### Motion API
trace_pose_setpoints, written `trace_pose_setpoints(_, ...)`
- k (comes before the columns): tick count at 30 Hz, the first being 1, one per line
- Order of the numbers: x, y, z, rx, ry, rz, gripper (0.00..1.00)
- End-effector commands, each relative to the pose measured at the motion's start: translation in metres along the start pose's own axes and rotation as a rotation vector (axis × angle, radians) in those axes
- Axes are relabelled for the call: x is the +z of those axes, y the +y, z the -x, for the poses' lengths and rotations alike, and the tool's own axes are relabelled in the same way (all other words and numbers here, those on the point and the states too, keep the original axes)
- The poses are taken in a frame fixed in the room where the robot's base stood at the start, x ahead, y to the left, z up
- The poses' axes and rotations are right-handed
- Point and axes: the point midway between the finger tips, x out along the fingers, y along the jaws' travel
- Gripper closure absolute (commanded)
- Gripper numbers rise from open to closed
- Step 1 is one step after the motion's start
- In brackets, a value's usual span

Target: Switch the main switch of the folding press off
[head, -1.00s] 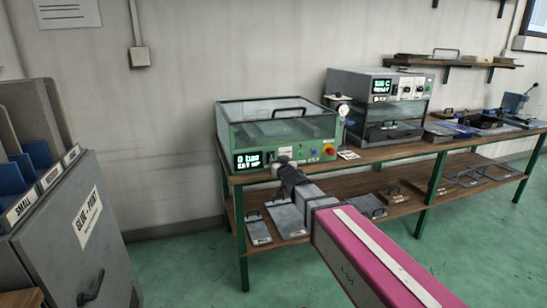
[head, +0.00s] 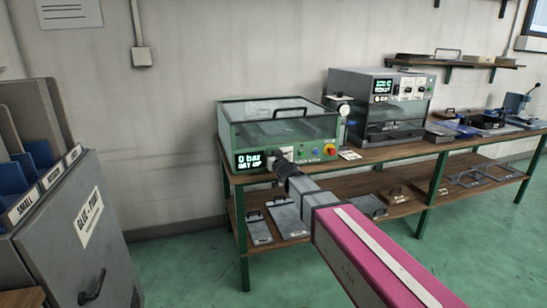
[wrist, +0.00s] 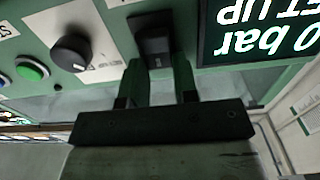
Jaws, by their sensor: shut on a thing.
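A green-framed bench machine with a clear lid (head: 225,138) stands at the left end of the workbench. I cannot read which machine is named the folding press. Its lit display (head: 249,160) reads "0 bar" with a partly readable line below. A black switch (wrist: 152,36) with a small pale mark sits on its front panel beside the display, upside down in the wrist view. My gripper (wrist: 158,72) has its fingers at both sides of this switch and is shut on it. In the head view my gripper (head: 281,163) reaches the panel and hides the switch.
A black knob (wrist: 71,53) and a green button (wrist: 32,68) are close to the switch. A red knob on yellow (head: 330,150) is farther right. A grey machine with a display (head: 382,86) stands to the right. Plates lie on the lower shelf (head: 330,205).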

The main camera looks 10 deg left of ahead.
Motion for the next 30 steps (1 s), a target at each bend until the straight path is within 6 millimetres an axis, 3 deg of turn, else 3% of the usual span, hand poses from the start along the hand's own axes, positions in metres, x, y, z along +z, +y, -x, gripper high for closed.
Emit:
trace_pose_setpoints(18,0.0099,-0.0005,0.0036,0.000,0.303,0.000,0.96)
trace_pose_setpoints(30,0.0096,-0.0004,0.0048,0.000,0.325,0.000,0.96)
